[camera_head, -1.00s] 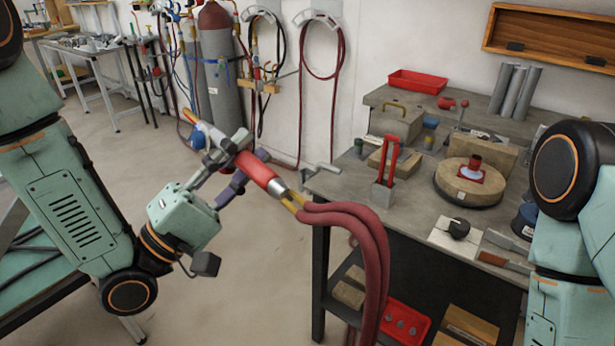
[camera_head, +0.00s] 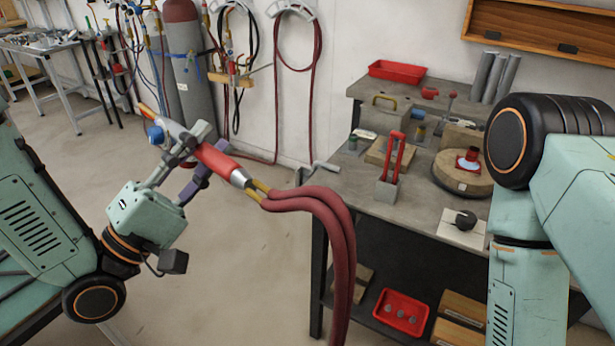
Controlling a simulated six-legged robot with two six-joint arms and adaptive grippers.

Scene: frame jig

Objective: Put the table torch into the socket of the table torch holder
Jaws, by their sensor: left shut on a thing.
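The table torch (camera_head: 217,160) has a red handle, a metal collar and two dark red hoses that hang down from its rear end. My left gripper (camera_head: 191,146) is shut around the torch body and holds it in the air, left of the workbench. The torch lies tilted, its tip up to the left and its hose end down to the right. What appears to be the table torch holder, a grey block with two red uprights (camera_head: 386,188), stands on the bench near its left part. Its socket opening is hard to make out. My right gripper is out of view.
The workbench (camera_head: 395,235) carries a round turntable (camera_head: 455,187), a wooden block (camera_head: 389,153) and a white sheet with a dark knob (camera_head: 466,219). A crank handle (camera_head: 318,166) juts from its left edge. A red tray (camera_head: 402,312) sits below. Floor left of the bench is open.

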